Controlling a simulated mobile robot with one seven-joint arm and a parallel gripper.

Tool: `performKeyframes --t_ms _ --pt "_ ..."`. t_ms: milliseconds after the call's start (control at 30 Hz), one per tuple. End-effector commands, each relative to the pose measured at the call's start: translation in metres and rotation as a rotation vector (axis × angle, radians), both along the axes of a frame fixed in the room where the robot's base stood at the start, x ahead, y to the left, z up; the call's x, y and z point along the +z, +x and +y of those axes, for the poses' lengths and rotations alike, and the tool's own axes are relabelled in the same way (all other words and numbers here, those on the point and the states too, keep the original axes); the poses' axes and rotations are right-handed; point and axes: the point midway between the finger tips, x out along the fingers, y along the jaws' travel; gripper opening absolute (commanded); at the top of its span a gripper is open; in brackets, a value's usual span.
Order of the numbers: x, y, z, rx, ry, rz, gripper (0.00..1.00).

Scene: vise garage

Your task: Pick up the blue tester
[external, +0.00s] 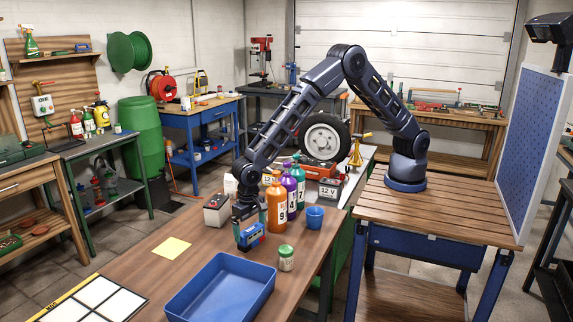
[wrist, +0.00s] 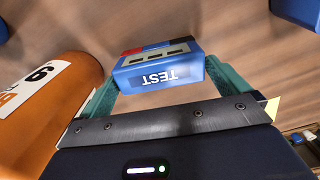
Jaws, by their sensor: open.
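The blue tester (external: 251,237) is a small blue box on the wooden workbench (external: 166,222). In the wrist view the tester (wrist: 160,76) shows a "TEST" label, dark slots and a red patch on top. My gripper (external: 247,227) is down at the tester from above. In the wrist view my gripper (wrist: 155,85) has its two teal fingers apart, one on each side of the tester. The fingers look very near its sides; I cannot tell whether they touch it.
An orange bottle (external: 276,206) marked 9 stands close to my gripper and fills the left of the wrist view (wrist: 45,100). Purple and green bottles, a blue cup (external: 315,217), a green-lidded jar (external: 286,260) and a blue tray (external: 222,290) are nearby. A yellow note (external: 172,248) lies left on clear bench.

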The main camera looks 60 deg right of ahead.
Motion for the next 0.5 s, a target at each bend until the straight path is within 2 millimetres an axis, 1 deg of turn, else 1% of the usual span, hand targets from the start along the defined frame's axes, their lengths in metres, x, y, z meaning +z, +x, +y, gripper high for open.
performKeyframes --t_ms 33,200,300,467,500 --pt "-0.009 -0.002 -0.001 0.0 -0.003 0.003 1.0" --pt "-0.03 -0.003 0.0 0.0 -0.002 0.001 1.0" --pt "-0.035 -0.003 0.0 0.0 -0.001 0.0 1.0" --pt "-0.035 -0.003 0.0 0.0 0.0 0.0 1.0" --pt "-0.035 -0.003 0.0 0.0 0.0 0.0 0.98"
